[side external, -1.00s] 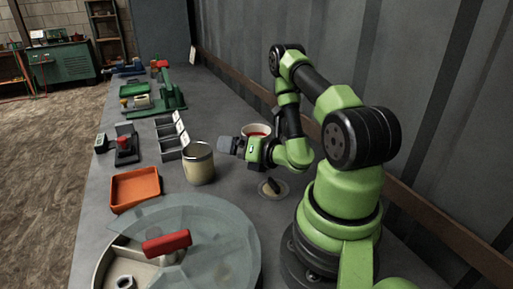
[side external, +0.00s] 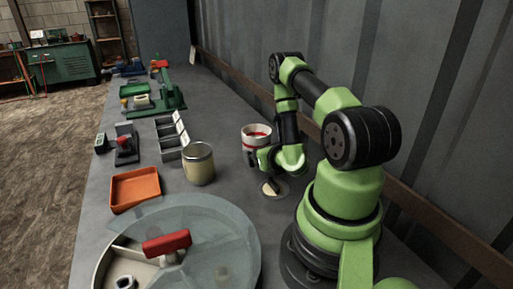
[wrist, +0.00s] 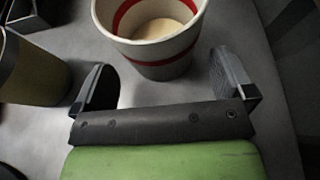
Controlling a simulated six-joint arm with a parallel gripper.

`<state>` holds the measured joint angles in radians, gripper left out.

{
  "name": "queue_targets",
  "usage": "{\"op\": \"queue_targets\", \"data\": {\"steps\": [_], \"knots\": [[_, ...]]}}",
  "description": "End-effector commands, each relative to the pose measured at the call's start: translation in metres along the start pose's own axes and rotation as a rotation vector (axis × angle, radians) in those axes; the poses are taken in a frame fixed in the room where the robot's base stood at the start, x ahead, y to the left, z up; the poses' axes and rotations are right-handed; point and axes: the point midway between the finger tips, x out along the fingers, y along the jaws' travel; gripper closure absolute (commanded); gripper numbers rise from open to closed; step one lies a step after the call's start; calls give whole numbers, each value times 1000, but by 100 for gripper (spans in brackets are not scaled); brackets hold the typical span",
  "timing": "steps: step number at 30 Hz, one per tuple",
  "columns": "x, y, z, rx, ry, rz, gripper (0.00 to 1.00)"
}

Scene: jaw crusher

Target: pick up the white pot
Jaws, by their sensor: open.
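The white pot (side external: 256,132) stands upright on the bench, with a red band around it, just behind my gripper. In the wrist view the white pot (wrist: 155,50) is at the top centre, its open mouth showing a red band inside and a pale bottom. My gripper (side external: 261,167) is low over the bench. In the wrist view my gripper (wrist: 168,82) is open and empty, with one dark finger on each side of the pot's near wall. The pot is ahead of the palm; I cannot tell whether the fingertips reach beside it.
A small round dish (side external: 275,190) with a dark item lies nearby. An orange tray (side external: 135,188) and grey bins (side external: 170,143) are farther left.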

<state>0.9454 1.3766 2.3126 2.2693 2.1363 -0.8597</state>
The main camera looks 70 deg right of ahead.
Motion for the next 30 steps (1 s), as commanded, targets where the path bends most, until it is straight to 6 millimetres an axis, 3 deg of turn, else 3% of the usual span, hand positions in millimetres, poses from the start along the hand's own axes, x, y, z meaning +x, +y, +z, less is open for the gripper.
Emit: {"op": "queue_targets", "data": {"steps": [7,17,23,30], "knots": [[31,0,0,1,-2,0,0],[36,0,0,4,2,-1,0],[36,0,0,3,1,0,44],[35,0,1,3,0,-1,45]]}}
